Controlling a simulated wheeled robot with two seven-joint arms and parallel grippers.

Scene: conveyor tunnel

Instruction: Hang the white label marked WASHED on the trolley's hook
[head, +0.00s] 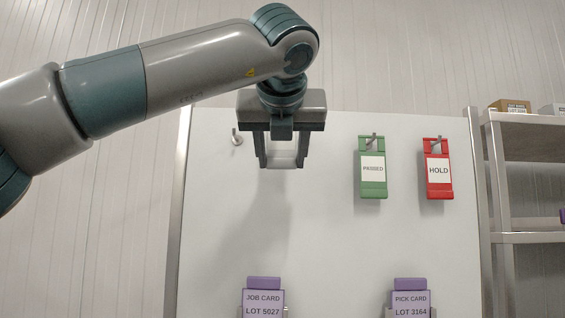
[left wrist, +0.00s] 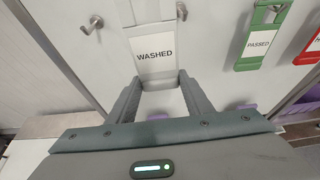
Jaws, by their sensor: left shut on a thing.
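The white WASHED label (left wrist: 155,52) is between the fingers of my left gripper (head: 283,163), which is shut on it. Its print faces the left wrist camera and reads upright; its top end is cut off there. In the head view only a pale part of it (head: 283,152) shows between the fingers. A bare hook (head: 236,138) on the white panel (head: 330,240) is left of the gripper; it also shows in the left wrist view (left wrist: 92,24). Another peg (left wrist: 182,11) shows just right of the label, apparently hidden by my gripper in the head view. My right gripper is not in view.
A green PASSED label (head: 373,185) and a red HOLD label (head: 438,187) hang on hooks to the right. Purple-topped JOB CARD (head: 263,300) and PICK CARD (head: 410,300) holders sit low on the panel. A metal shelf (head: 530,238) stands at the right.

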